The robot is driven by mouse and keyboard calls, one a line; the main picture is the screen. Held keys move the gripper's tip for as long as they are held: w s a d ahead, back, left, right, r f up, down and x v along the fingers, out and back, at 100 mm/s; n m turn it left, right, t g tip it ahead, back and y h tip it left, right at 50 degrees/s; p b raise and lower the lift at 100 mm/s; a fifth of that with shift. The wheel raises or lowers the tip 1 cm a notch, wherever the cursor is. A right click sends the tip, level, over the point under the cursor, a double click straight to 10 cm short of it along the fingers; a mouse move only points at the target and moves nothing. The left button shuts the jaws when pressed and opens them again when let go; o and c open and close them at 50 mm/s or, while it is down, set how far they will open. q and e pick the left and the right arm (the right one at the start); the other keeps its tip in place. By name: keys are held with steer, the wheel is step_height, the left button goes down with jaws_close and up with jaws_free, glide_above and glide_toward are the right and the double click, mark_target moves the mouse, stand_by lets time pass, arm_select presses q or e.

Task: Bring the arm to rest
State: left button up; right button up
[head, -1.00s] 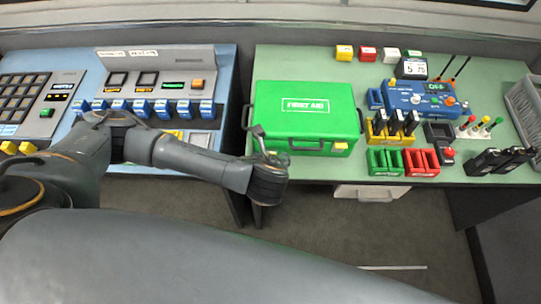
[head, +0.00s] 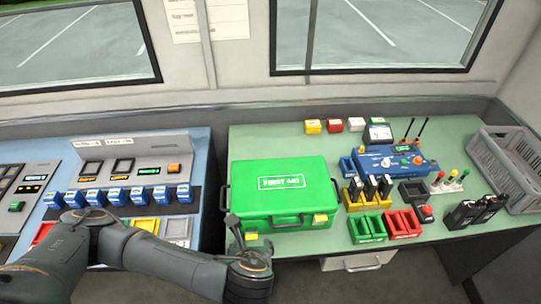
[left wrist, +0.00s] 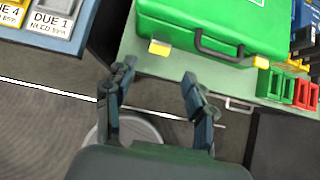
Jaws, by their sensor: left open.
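My left arm (head: 165,252) comes in from the left, in front of the blue console. My left gripper (head: 235,228) is by the front left corner of the green first aid case (head: 262,198) and overlaps it in the head view. In the left wrist view the two fingers of the left gripper (left wrist: 158,78) are spread apart with nothing between them. Grey floor shows beyond them, and the first aid case (left wrist: 205,18) lies ahead on the bench edge. Contact with the case cannot be told from the head view. My right gripper is not in view.
The blue console (head: 205,165) with a row of blue blocks is at left. The green bench (head: 460,135) carries a blue radio unit (head: 392,162), green bins (head: 367,228), red bins (head: 402,223), black handsets (head: 475,212) and a grey crate (head: 512,160). Open floor lies in front.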

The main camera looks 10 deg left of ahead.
arm_select(q)
steer(key=s+d+n+g+h, duration=0.35)
steer(key=d+n, duration=0.25)
steer(key=n, duration=0.8)
steer(key=s+a+f+n+y, duration=0.1)
steer(key=s+a+f+n, duration=0.25)
steer(key=a+n, duration=0.5)
steer(key=s+a+f+n, duration=0.2)
steer(key=s+a+n, duration=0.3)
steer(key=a+n, duration=0.35)
step_height(320, 180, down, 26)
steer(key=d+g+b, duration=0.1)
steer(key=d+g, duration=0.1)
steer(key=s+a+f, duration=0.1)
steer(key=s+f, duration=0.8)
steer(key=s+a+f+g, duration=0.1)
steer(key=s+a+f, duration=0.1)
steer(key=s+f, duration=0.6)
steer(key=shift+s+a+f+m+b, duration=0.3)
steer(key=shift+s+f+b, duration=0.1)
steer(key=shift+f, duration=0.15)
